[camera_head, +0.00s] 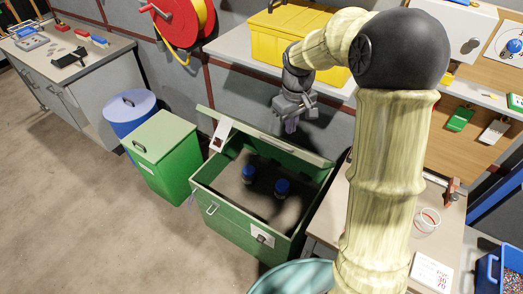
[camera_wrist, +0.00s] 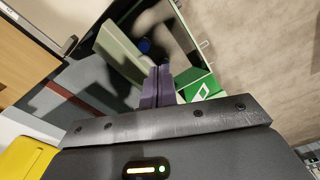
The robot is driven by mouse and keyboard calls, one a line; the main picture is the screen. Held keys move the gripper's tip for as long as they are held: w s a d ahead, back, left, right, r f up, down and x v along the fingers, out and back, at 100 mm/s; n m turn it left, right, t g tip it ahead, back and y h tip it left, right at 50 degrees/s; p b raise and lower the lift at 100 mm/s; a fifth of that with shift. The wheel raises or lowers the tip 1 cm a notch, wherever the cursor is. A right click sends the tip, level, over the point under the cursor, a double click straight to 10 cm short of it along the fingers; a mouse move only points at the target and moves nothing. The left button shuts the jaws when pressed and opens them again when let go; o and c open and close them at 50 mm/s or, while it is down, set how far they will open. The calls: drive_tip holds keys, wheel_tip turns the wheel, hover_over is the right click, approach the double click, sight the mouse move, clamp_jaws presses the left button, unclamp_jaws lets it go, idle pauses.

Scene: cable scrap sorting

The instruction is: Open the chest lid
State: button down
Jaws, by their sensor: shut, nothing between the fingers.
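The green chest (camera_head: 228,221) stands on the floor in the middle of the head view, with its top open. Its lid (camera_head: 268,136) is raised and tilted back along the far edge. Two dark items with blue tops (camera_head: 282,186) are inside the chest. My gripper (camera_head: 291,126) is shut and empty, above the lid's far edge; I cannot tell whether it touches the lid. In the wrist view the shut fingers (camera_wrist: 157,84) appear in front of the pale green lid (camera_wrist: 121,52), and the chest's inside shows beyond.
A closed green bin (camera_head: 162,150) and a blue round bin (camera_head: 130,108) stand left of the chest. A yellow case (camera_head: 270,38) sits on a shelf behind. A workbench (camera_head: 447,228) stands at right. The floor at lower left is clear.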

drive_tip(key=s+d+f+m+b, duration=0.1)
drive_tip(key=s+f, duration=0.1)
drive_tip(key=s, duration=0.4)
drive_tip(key=s+d+f+m+b, duration=0.1)
drive_tip(key=s+d+f+m, duration=0.15)
drive_tip(key=s, duration=0.45)
wheel_tip(320, 180, down, 12)
drive_tip(key=s+n+h+b, duration=0.2)
drive_tip(key=n+h+b, duration=0.3)
drive_tip(key=n+b, duration=0.25)
drive_tip(key=w+a+f+n+t+h+b, duration=0.5)
drive_tip(key=w+a+f+n+h+b, duration=0.15)
drive_tip(key=w+n, duration=0.35)
drive_tip(key=w+a+f+n+t+y+b, duration=0.1)
drive_tip(key=w+a+n+t+b, duration=0.3)
drive_tip(key=a+n+t, duration=0.4)
drive_tip(key=a+n, duration=0.1)
drive_tip(key=a, duration=0.3)
drive_tip(key=shift+w+f+t+b, duration=0.25)
drive_tip(key=shift+w+t+b, duration=0.05)
drive_tip(key=shift+w+b, duration=0.1)
